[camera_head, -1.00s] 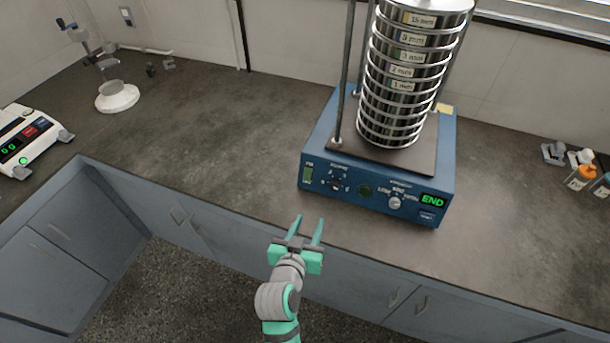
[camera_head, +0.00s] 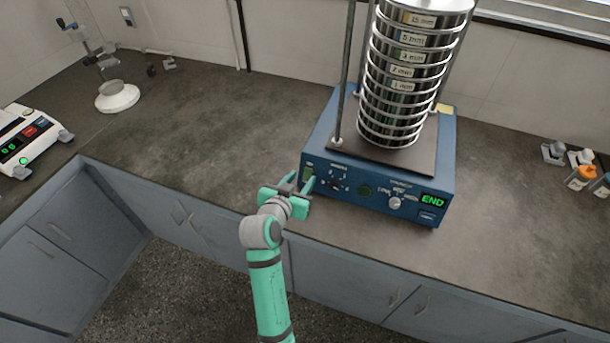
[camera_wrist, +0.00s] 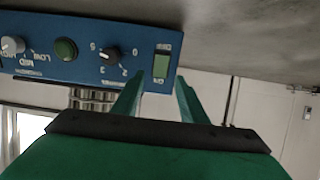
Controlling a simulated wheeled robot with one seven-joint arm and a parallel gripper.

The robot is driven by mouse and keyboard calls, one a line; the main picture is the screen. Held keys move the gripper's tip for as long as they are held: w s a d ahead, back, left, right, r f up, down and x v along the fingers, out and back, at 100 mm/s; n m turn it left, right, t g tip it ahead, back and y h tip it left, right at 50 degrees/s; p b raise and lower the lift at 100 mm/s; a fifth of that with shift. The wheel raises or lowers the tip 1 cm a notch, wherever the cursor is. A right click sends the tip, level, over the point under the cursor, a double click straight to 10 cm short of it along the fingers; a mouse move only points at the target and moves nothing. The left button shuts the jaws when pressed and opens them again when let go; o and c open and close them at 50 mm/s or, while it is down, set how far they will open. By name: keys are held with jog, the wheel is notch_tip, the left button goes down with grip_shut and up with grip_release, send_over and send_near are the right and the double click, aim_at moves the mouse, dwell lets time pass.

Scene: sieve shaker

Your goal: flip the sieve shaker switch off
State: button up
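The blue sieve shaker (camera_head: 322,139) stands on the counter with a tall stack of metal sieves (camera_head: 400,85) on it. Its front panel shows a green "END" display (camera_head: 432,200). The green power switch (camera_head: 308,173) is at the panel's left end; in the wrist view it is a lit green rocker (camera_wrist: 161,65). My gripper (camera_head: 299,182) is just in front of that end of the panel. In the wrist view my gripper's two fingers (camera_wrist: 158,92) are apart with nothing between them, pointing toward the switch. I cannot tell whether a fingertip touches the panel.
Beside the switch are a dial (camera_wrist: 110,52), a round green button (camera_wrist: 66,49) and a grey knob (camera_wrist: 13,45). A white balance (camera_head: 30,145) is at the far left, and small bottles (camera_head: 582,178) are at the right. The counter (camera_head: 210,130) left of the shaker is clear.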

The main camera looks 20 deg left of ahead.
aim_at(308, 171)
jog(key=shift+x, duration=1.85)
jog(key=shift+c, duration=0.6)
grip_shut()
jog(key=shift+s+d+f+t, duration=0.15)
jog(key=shift+f+t, duration=0.25)
jog(key=shift+t, duration=0.4)
jog(key=shift+s+f+t, duration=0.1)
jog(key=shift+s+t, duration=0.05)
jog(key=shift+t, duration=0.65)
